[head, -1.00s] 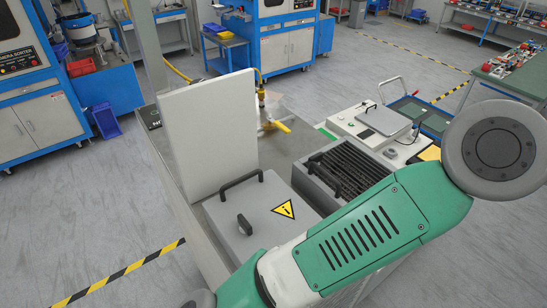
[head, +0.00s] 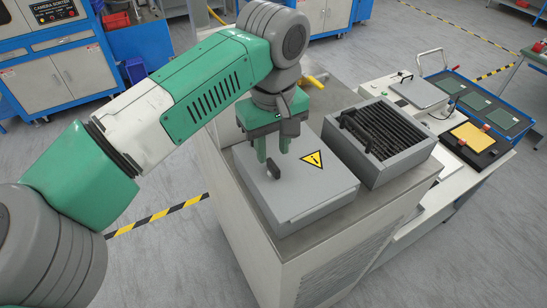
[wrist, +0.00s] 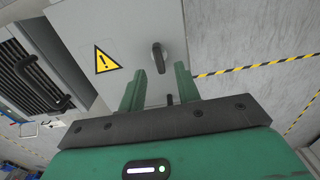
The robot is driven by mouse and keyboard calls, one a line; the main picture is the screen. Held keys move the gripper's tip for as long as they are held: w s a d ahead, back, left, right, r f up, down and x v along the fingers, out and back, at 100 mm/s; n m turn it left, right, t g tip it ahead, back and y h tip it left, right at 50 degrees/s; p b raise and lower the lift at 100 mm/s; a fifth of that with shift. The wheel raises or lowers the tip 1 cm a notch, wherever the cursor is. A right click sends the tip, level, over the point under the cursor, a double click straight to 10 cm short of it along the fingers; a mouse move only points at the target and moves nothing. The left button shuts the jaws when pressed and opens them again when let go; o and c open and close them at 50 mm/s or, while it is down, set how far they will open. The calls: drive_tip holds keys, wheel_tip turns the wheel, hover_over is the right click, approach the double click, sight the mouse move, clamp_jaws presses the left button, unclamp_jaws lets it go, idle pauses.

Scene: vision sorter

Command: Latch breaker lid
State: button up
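The breaker lid (head: 310,190) is a flat grey panel with a yellow warning triangle. It lies flat on its box and appears shut; it also shows in the wrist view (wrist: 125,20). A dark latch knob (head: 273,168) stands near the lid's left edge; in the wrist view the knob (wrist: 158,55) is elongated, roughly lengthwise in the picture. My gripper (head: 273,158) points down over the lid beside the knob. In the wrist view its two fingers (wrist: 160,86) are apart with nothing between the tips, and the knob lies just beyond them. The lid's carry handle is mostly hidden by my gripper.
A grey box with dark slats and a black handle (head: 355,130) stands right of the lid. Beyond are a light device with a grey lid (head: 420,92) and a blue-edged tray (head: 490,105). Yellow-black tape (head: 160,215) marks the floor at left.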

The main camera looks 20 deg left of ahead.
sight(273, 164)
wheel_tip(273, 164, down, 4)
drive_tip(key=shift+f, duration=0.15)
drive_tip(key=shift+c, duration=0.4)
clamp_jaws()
